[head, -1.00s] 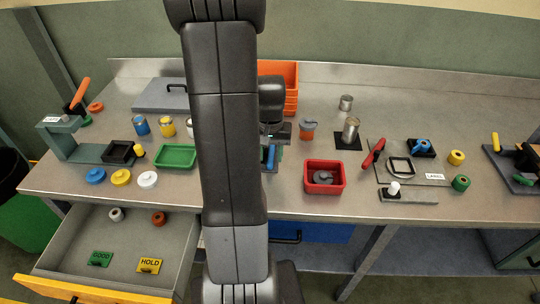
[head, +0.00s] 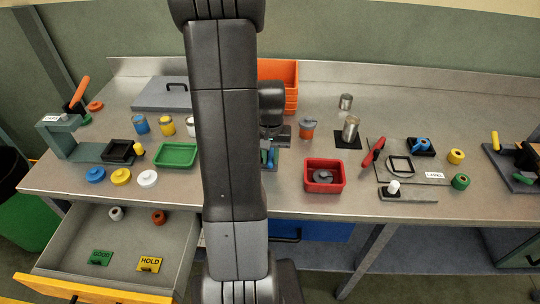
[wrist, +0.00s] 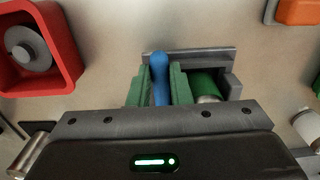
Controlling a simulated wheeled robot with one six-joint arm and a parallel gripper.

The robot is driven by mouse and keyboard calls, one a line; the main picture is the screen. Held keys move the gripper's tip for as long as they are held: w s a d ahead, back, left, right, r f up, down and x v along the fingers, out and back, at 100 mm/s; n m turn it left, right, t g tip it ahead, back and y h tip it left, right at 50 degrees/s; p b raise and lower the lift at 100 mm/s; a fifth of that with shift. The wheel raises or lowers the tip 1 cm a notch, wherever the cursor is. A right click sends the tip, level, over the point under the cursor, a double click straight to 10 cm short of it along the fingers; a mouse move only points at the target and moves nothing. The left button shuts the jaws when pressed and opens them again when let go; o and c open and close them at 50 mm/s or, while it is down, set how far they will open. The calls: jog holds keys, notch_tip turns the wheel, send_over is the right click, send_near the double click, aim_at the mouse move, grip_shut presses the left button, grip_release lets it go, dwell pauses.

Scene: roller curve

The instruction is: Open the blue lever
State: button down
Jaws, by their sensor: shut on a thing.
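The blue lever (wrist: 159,66) stands between the two green-padded fingers of my gripper (wrist: 160,84) in the wrist view. The pads press on it from both sides, and its rounded top shows between and beyond them. Its lower part is hidden by my gripper. A grey bracket (wrist: 228,55) with a green roller (wrist: 203,82) lies right beside the lever. In the head view my gripper (head: 268,157) is partly hidden behind my arm, and little of the lever can be made out there.
A red bin (head: 324,188) holding a grey part stands close to the right of my gripper. A green tray (head: 176,165) lies left of my arm. A drawer (head: 135,220) is open at the front left.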

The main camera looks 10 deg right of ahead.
jog(key=shift+s+d+n+b, duration=0.15)
jog(key=shift+d+n+b, duration=0.45)
jog(key=shift+d+n, duration=1.4)
jog(key=shift+w+d+r+n, duration=0.1)
jog(key=shift+w+d+n, duration=0.05)
jog(key=shift+d+n, duration=0.6)
jog(key=shift+w+d+n, duration=0.15)
jog(key=shift+d+n, duration=0.5)
jog(key=shift+n, duration=0.2)
jog(key=c, duration=1.3)
grip_release()
notch_tip(320, 180, up, 14)
jog(key=shift+f+b, duration=0.1)
jog(key=shift+b, duration=0.55)
